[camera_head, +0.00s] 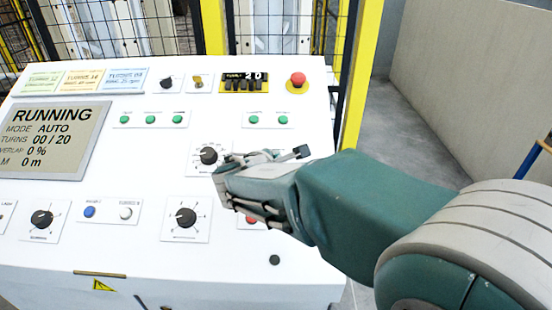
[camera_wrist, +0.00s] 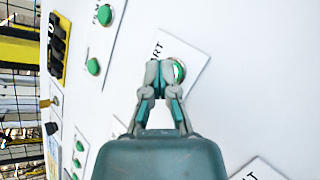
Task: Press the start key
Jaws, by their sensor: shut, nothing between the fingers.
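The rest of the label is hidden by my fingers. My gripper (camera_wrist: 158,70) is shut and empty, its fingertips over the left part of the key. I cannot tell whether they touch it. In the head view my gripper (camera_head: 222,178) is in front of the panel's right half and hides the key. The display (camera_head: 50,140) reads RUNNING, MODE AUTO, TURNS 00 / 20, 0 %, 0 m.
The white panel (camera_head: 130,215) carries black knobs, including one (camera_head: 209,155) just above my fingertips. A red button (camera_head: 251,219) is partly hidden below my gripper. A red mushroom button (camera_head: 298,79) sits at the top right. A yellow post (camera_head: 362,75) stands behind.

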